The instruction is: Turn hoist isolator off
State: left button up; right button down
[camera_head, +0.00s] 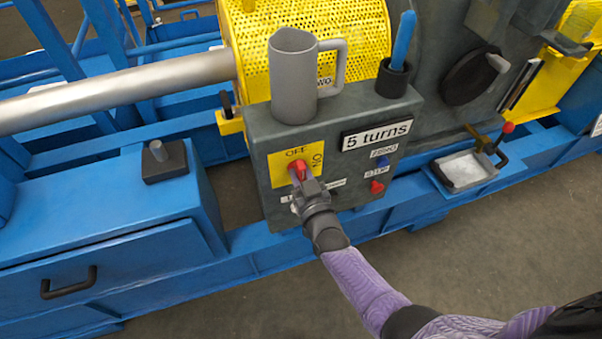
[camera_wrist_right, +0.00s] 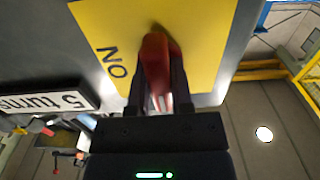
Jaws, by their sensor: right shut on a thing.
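The hoist isolator is a red handle (camera_head: 298,170) on a yellow plate (camera_head: 283,163) on the grey control box (camera_head: 258,140). The plate's "OFF" label is above the handle and its "ON" label is to the right. My right gripper (camera_head: 302,180) is at the handle, reaching from below. In the right wrist view the red handle (camera_wrist_right: 157,62) sits between the two dark fingers of my right gripper (camera_wrist_right: 158,95), which is shut on it. The handle's exact angle is partly hidden by the fingers. My left gripper is not in view.
A grey mug (camera_head: 293,85) and a dark cup (camera_head: 392,78) with a blue item stand on the box. A "5 turns" label (camera_head: 377,135), a blue button (camera_head: 382,161) and a red button (camera_head: 377,187) are right of the handle. A metal tray (camera_head: 462,170) is farther right.

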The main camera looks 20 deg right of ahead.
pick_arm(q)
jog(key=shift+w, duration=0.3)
pick_arm(e)
jog(key=c, duration=0.5)
grip_release()
jog(key=shift+s, duration=0.1)
jog(key=shift+s+p, duration=0.35)
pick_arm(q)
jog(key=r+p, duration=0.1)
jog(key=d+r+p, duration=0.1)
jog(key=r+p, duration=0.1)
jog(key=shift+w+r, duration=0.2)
pick_arm(e)
jog(key=s, duration=0.9)
jog(key=shift+d, duration=0.2)
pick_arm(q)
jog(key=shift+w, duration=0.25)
pick_arm(e)
jog(key=shift+s+f, duration=0.1)
